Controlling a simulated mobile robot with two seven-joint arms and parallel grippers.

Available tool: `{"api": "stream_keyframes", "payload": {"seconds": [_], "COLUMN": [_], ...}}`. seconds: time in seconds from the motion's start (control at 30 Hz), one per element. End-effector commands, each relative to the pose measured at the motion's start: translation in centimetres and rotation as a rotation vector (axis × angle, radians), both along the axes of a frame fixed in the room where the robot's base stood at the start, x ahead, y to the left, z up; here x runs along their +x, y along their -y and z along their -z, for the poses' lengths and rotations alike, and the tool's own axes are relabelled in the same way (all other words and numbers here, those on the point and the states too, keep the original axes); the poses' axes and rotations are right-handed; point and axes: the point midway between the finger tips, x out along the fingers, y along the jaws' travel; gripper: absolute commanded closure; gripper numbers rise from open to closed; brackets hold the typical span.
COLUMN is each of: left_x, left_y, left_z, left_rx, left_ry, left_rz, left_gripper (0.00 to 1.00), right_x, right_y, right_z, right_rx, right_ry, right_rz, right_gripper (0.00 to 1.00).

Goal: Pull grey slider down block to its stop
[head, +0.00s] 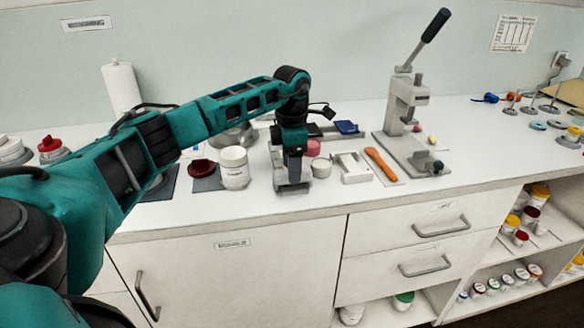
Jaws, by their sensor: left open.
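A grey block (281,184) stands near the counter's front edge, just left of the middle in the head view. My left gripper (293,172) points down over it, and its fingers are open. The gripper hides much of the block, so I cannot make out the grey slider apart from it. I cannot tell whether the fingers touch anything. My right gripper is out of view.
A white jar (234,168) stands left of the block. A blue item (346,127) lies behind. Bare counter (478,158) shows right of the press.

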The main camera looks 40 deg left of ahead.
Motion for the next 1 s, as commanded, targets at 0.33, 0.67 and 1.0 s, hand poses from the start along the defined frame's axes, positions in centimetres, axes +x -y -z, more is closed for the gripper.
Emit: {"api": "stream_keyframes", "payload": {"seconds": [0.33, 0.67, 1.0], "left_x": [0.1, 0.0, 0.0], "left_y": [0.0, 0.1, 0.1], "left_z": [-7.6, -11.6, -11.8], "left_rx": [-0.001, -0.001, -0.001], "left_ry": [0.006, 0.0, 0.0], "left_rz": [0.001, 0.001, 0.001], "left_gripper": [0.4, 0.4, 0.4], "right_x": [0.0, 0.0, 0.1], "right_y": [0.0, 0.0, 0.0], "right_z": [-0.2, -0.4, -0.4], "right_rx": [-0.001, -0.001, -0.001], "right_ry": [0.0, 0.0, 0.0], "right_rz": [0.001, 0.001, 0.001], "right_gripper": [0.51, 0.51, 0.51]}}
